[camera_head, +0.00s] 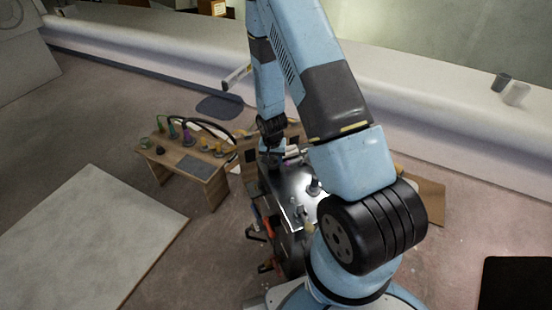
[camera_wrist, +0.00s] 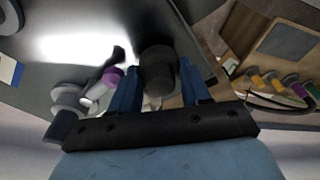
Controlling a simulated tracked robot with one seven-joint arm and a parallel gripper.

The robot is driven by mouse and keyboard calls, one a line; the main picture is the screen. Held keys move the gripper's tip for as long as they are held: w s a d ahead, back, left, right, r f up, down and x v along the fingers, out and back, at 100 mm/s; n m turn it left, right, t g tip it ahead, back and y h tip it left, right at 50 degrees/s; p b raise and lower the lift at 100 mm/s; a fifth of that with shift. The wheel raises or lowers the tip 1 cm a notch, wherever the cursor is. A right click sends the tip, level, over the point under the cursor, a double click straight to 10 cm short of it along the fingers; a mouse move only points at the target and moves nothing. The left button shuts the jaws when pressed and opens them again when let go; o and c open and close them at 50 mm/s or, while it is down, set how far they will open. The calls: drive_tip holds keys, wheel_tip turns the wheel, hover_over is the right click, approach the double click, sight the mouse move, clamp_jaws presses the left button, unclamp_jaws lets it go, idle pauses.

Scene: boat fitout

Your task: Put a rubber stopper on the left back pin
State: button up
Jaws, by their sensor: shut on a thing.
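My gripper (camera_wrist: 158,85) is shut on a dark grey cylindrical rubber stopper (camera_wrist: 157,72), held between its two blue fingers in the wrist view. The stopper is over or against the shiny metal plate (camera_wrist: 50,45), close to one edge. Whether it touches the plate or a pin I cannot tell. In the head view my gripper (camera_head: 272,158) is at the far left part of the plate (camera_head: 282,183), and the stopper cannot be made out. A grey pin-like piece (camera_head: 313,186) stands farther right on the plate. Any pin under the stopper is hidden.
A small wooden table (camera_head: 205,168) with coloured plugs and black cables stands left of the plate. My arm covers the plate's right side.

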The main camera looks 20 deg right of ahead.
drive_tip(key=shift+f, duration=0.6)
idle(0.4)
drive_tip(key=o, duration=1.1)
drive_tip(key=o, duration=0.3)
drive_tip(key=shift+d, duration=0.1)
drive_tip(key=shift+r, duration=0.1)
drive_tip(key=shift+c, duration=0.4)
